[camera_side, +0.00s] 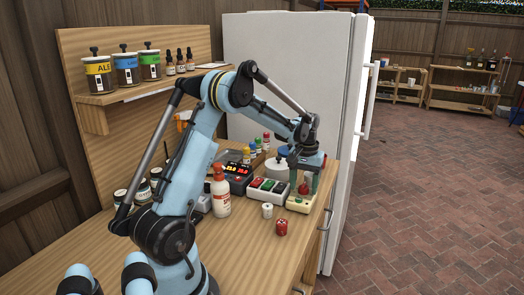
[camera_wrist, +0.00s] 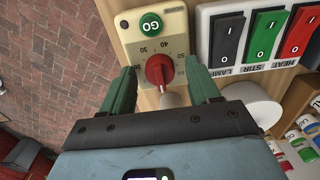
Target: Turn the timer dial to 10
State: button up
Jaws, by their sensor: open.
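The timer (camera_side: 300,203) is a cream box near the right edge of the bench. In the wrist view, the timer (camera_wrist: 128,28) carries a green GO button (camera_wrist: 151,24) and a red dial (camera_wrist: 159,71) on a pale scale. The figures 30, 40 and 50 can be read; which one the dial points to I cannot tell. My gripper (camera_wrist: 160,68) is open, with one green finger on each side of the dial and a gap visible to each. In the side view, my gripper (camera_side: 306,170) points down over the timer.
A switch block (camera_wrist: 265,35) with black, green and red rockers stands close beside the timer. A white pump bottle (camera_side: 220,193) is left. The fridge (camera_side: 290,75) rises behind.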

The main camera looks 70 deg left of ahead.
jog(key=c, duration=1)
jog(key=shift+c, duration=0.2)
jog(key=shift+m, duration=0.3)
jog(key=m, duration=0.4)
jog(key=shift+m, duration=2.5)
jog(key=o, duration=1)
